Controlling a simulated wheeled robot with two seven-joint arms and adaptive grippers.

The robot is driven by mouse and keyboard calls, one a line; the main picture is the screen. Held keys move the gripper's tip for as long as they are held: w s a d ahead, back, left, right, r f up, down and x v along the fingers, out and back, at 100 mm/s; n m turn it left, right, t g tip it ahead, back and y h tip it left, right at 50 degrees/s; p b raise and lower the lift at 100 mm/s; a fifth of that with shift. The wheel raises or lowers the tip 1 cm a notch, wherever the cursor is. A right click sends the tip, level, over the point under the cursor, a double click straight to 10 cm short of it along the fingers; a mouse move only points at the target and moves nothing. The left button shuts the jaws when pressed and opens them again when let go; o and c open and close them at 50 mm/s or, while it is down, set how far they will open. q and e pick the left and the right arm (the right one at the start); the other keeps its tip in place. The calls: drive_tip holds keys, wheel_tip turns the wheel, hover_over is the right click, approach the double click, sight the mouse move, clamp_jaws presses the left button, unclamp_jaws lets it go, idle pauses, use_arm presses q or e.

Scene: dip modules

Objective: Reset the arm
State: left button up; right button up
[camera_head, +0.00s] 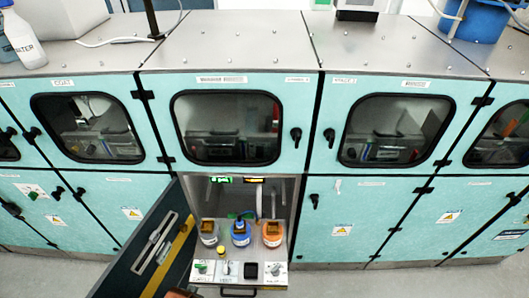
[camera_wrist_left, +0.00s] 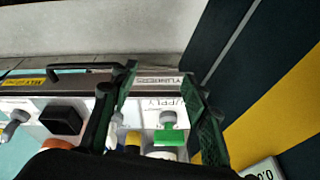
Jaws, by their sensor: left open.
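My left gripper (camera_wrist_left: 160,74) shows in the left wrist view with its two dark green fingers spread apart. It is open and nothing is clasped between them. Beyond the fingers lies the pulled-out tray (camera_wrist_left: 146,83), with a green-handled valve (camera_wrist_left: 170,134) seen between them. In the head view the tray (camera_head: 238,284) sticks out of the open lower compartment. It bears a clear bottle (camera_head: 208,239), a blue bottle (camera_head: 240,239) and an orange bottle (camera_head: 272,239). My right gripper is not in view.
The dark compartment door (camera_head: 150,245) stands open at the left of the tray; it also fills the right of the left wrist view (camera_wrist_left: 262,70). A black square knob (camera_head: 250,270) sits on the tray front. Teal cabinets (camera_head: 380,215) flank the compartment. Grey floor (camera_head: 400,283) is clear at right.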

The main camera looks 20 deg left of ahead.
use_arm(q)
wheel_tip(320, 180, down, 16)
drive_tip(key=s+f+b, duration=0.1)
drive_tip(key=s+b, duration=0.1)
drive_tip(key=s, duration=0.1)
drive_tip(key=s+f+m+g+b, duration=0.1)
drive_tip(key=s+f+g+b, duration=0.1)
drive_tip(key=s+f, duration=1.8)
wheel_tip(320, 180, down, 3)
drive_tip(key=shift+d+r+h+b, duration=0.1)
drive_tip(key=shift+d+h+b, duration=0.2)
drive_tip(key=shift+d+b, duration=0.2)
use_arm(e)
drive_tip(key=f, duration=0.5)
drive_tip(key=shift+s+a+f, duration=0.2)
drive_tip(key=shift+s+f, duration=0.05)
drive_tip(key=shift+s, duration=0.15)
use_arm(q)
drive_tip(key=shift+s, duration=0.1)
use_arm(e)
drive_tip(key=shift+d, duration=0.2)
use_arm(q)
drive_tip(key=shift+c, duration=0.6)
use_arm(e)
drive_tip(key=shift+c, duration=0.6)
